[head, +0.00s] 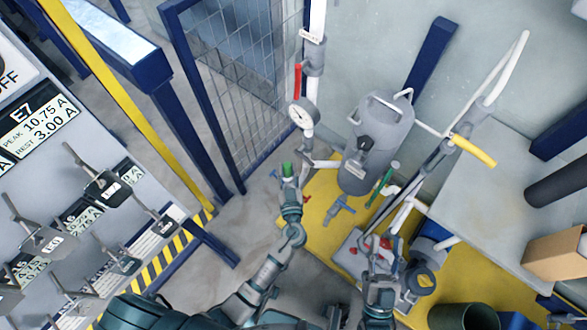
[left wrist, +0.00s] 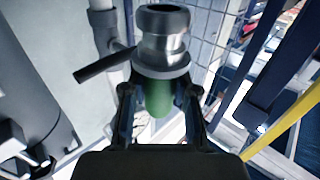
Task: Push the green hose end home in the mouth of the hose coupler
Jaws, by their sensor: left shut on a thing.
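My left gripper (head: 288,180) is shut on the green hose end (head: 287,168), in front of the mesh panel. In the left wrist view the green hose end (left wrist: 160,98) sits between the two fingers (left wrist: 161,92). A shiny metal fitting (left wrist: 163,45) with a round open top shows directly above the green part; whether it belongs to the hose end or is the hose coupler I cannot tell. A grey pipe fitting (head: 308,161) stands just right of the gripper in the head view. My right gripper (head: 380,250) is low over a grey plate; its fingers are unclear.
A pipe with a round gauge (head: 302,116) and red handle (head: 298,78) rises behind my left gripper. A black lever (left wrist: 105,64) sticks out beside the metal fitting. A grey tank (head: 376,145) stands to the right on the yellow floor. A mesh panel (head: 240,70) is behind left.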

